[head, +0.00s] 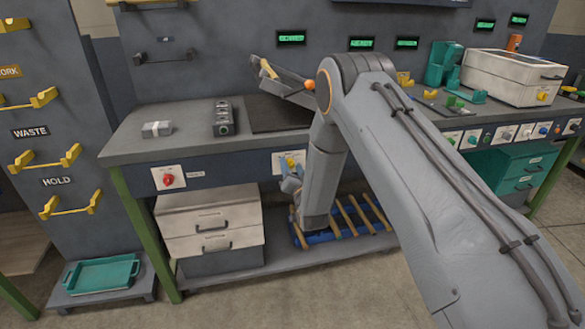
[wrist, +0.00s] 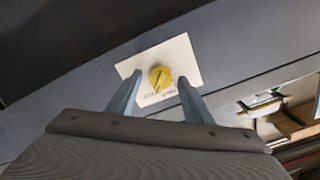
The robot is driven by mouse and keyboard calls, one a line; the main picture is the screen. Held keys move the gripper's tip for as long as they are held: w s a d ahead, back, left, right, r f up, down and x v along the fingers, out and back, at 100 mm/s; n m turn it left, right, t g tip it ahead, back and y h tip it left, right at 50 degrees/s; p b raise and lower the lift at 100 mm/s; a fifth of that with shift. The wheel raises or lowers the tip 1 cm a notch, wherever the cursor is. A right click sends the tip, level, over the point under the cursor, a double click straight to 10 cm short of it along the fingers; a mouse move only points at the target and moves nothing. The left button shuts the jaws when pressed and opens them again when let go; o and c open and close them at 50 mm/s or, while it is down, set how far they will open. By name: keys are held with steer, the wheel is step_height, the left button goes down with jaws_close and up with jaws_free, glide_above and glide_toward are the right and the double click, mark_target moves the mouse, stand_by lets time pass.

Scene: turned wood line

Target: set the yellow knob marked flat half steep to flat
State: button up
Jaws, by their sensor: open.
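The yellow knob (wrist: 161,78) sits on a white plate (wrist: 183,53) in the wrist view. A dark line crosses its face on a slant. Small marks show on the plate by the knob, too small and blurred to read, so I cannot tell its setting. My gripper (wrist: 160,76) is open, with one finger at each side of the knob and a gap on both sides. In the head view my gripper (head: 291,176) is at the bench's front panel, just below the yellow knob (head: 290,161), and partly hides the plate.
A red knob (head: 168,179) on its own plate is to the left on the same panel. Drawers (head: 210,222) stand under the bench. A blue tray with wooden rods (head: 345,216) lies on the lower shelf below my gripper. Several other controls line the panel at right.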

steer(key=c, duration=1.1)
steer(key=shift+o, duration=0.2)
steer(key=shift+n, duration=0.3)
steer(key=n+b, duration=0.1)
steer(key=n, duration=0.2)
steer(key=shift+n, duration=0.4)
steer(key=n+b, duration=0.1)
steer(key=n, duration=0.3)
steer(key=shift+a, duration=0.1)
steer(key=n, duration=0.5)
steer(key=shift+b, duration=0.4)
steer(key=shift+a+n+b, duration=0.1)
steer(key=shift+n+b, duration=0.2)
steer(key=shift+n, duration=1.9)
